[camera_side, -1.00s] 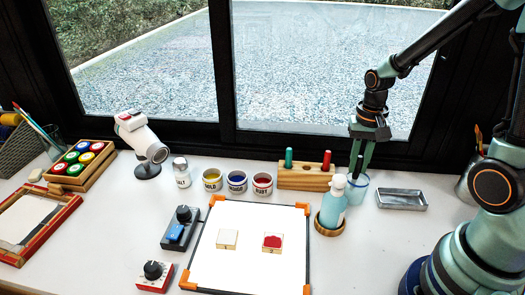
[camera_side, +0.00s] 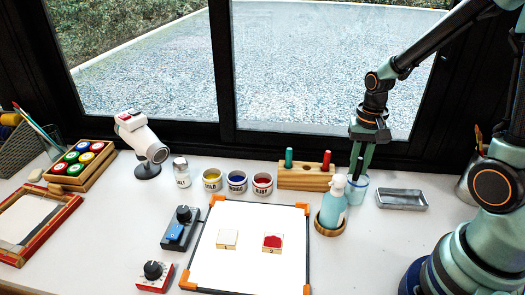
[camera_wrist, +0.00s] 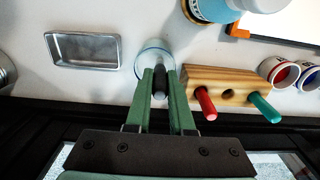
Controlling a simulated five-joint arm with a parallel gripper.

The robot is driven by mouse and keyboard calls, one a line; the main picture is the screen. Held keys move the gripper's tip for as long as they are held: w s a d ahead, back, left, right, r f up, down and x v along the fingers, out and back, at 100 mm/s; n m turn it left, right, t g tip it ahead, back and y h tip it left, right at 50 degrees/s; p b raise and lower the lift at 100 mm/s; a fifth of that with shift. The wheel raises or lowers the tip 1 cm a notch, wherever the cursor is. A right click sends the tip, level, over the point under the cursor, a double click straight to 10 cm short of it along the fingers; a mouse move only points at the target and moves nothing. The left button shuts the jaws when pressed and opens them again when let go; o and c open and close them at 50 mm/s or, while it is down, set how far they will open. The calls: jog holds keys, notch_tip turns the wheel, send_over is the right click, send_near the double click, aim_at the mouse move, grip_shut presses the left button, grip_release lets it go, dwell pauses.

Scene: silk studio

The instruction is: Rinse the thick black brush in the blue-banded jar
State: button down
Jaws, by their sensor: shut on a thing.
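The blue-banded jar (camera_side: 359,191) is a clear, bluish jar behind the soap bottle, which partly hides it in the side view. In the wrist view, its round mouth (camera_wrist: 153,48) is just beyond my fingertips. My gripper (camera_side: 361,165) points down over the jar, shut on the thick black brush (camera_side: 359,167). The brush is nearly upright, its lower part at or inside the jar mouth. In the wrist view, the dark brush (camera_wrist: 160,80) shows between my two green fingers (camera_wrist: 160,76). Its bristle tip and the water level cannot be made out.
A wooden brush block (camera_side: 300,181) with a green and a red handle stands close left of the jar. The pump bottle (camera_side: 333,203) on its wooden coaster stands in front. A metal tray (camera_side: 402,199) lies right. The window frame is close behind.

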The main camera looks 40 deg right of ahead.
jog(key=shift+s+a+f, duration=0.2)
jog(key=shift+f, duration=0.15)
jog(key=shift+d+r, duration=0.25)
jog(key=shift+r, duration=1.8)
jog(key=shift+d+r, duration=0.2)
jog(key=shift+r, duration=1.85)
